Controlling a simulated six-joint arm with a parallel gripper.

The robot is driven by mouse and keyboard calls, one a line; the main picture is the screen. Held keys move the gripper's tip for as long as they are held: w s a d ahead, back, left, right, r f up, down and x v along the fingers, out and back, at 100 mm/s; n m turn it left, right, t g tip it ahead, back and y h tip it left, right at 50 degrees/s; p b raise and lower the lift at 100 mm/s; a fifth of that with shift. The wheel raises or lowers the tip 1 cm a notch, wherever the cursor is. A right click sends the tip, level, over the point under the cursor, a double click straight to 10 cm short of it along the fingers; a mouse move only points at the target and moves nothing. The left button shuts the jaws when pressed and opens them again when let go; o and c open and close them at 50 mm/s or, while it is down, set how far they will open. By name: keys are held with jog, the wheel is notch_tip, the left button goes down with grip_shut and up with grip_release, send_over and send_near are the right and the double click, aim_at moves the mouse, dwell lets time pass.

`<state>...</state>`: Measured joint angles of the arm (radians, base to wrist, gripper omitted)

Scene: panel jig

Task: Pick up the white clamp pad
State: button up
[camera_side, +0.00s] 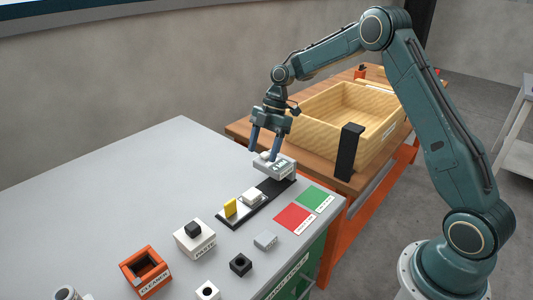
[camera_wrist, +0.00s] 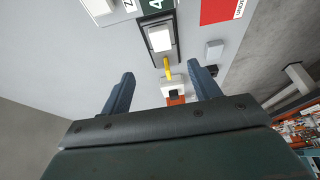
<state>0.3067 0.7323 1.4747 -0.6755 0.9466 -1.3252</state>
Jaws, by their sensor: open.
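My gripper (camera_side: 263,153) is open and empty, its fingers pointing down over the far end of the bench. It also shows in the wrist view (camera_wrist: 160,70), with its two fingers spread apart. Below the fingertips in the side view is a pale labelled block (camera_side: 275,167) with a small white piece on top, partly hidden by the fingers. A white pad-like block (camera_side: 252,196) sits on the dark strip, nearer the camera than my gripper. It shows in the wrist view as a white square (camera_wrist: 160,39). I cannot tell for certain which white piece is the clamp pad.
A yellow upright piece (camera_side: 230,208) stands on the strip beside the white block. A red patch (camera_side: 293,218) and a green patch (camera_side: 314,199) lie to the right. An orange box (camera_side: 146,271) and several small blocks are in front. A wooden bin (camera_side: 345,105) stands behind.

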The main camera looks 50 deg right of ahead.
send_over(252, 193)
jog(key=d, duration=0.3)
jog(key=shift+w+a+f, duration=0.1)
jog(key=shift+a+f, duration=0.05)
jog(key=shift+f, duration=1.7)
jog(key=shift+a+f, duration=0.1)
jog(key=shift+f, duration=1.7)
jog(key=shift+x, duration=2.6)
jog(key=c, duration=1.1)
jog(key=shift+r, duration=0.1)
jog(key=shift+c, duration=0.3)
notch_tip(252, 193, up, 20)
